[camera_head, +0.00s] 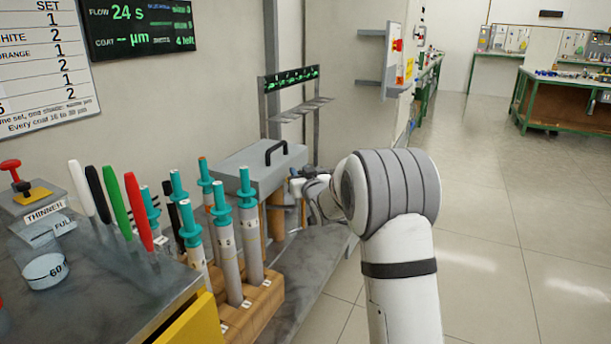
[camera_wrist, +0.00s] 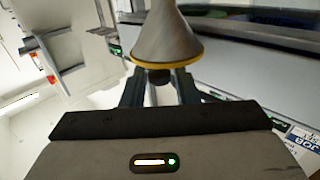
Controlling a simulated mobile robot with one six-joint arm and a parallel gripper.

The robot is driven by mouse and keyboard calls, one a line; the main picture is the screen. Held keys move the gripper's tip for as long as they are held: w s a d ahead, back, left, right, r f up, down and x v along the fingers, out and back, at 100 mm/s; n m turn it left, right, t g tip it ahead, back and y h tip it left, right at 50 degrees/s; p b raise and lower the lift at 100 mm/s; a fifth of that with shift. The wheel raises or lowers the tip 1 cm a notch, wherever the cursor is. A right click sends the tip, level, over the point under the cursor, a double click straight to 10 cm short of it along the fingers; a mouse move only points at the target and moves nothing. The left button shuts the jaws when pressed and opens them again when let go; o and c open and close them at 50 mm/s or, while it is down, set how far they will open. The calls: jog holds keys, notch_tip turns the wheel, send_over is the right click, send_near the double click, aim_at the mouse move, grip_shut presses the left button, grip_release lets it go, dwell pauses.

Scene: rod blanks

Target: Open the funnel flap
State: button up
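The funnel (camera_wrist: 168,38) shows in the wrist view as a grey cone with a yellow rim, just beyond my fingertips. A small dark round part (camera_wrist: 159,76) sits under the rim, between the fingers; I cannot tell whether it belongs to the flap. My gripper (camera_wrist: 160,82) has its two dark fingers apart, one on each side of that part, with no clear contact visible. In the head view my gripper (camera_head: 298,186) is small and partly hidden by my arm, beside the grey box. The funnel cannot be made out there.
A grey box with a black handle (camera_head: 262,166) stands by the wall. A wooden block (camera_head: 262,300) holds several teal-topped rods close to my arm's left. Coloured pens (camera_head: 112,202) and a thinner container (camera_head: 45,230) stand on the bench. The floor at right is clear.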

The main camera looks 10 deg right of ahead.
jog(key=shift+w, duration=0.25)
grip_shut()
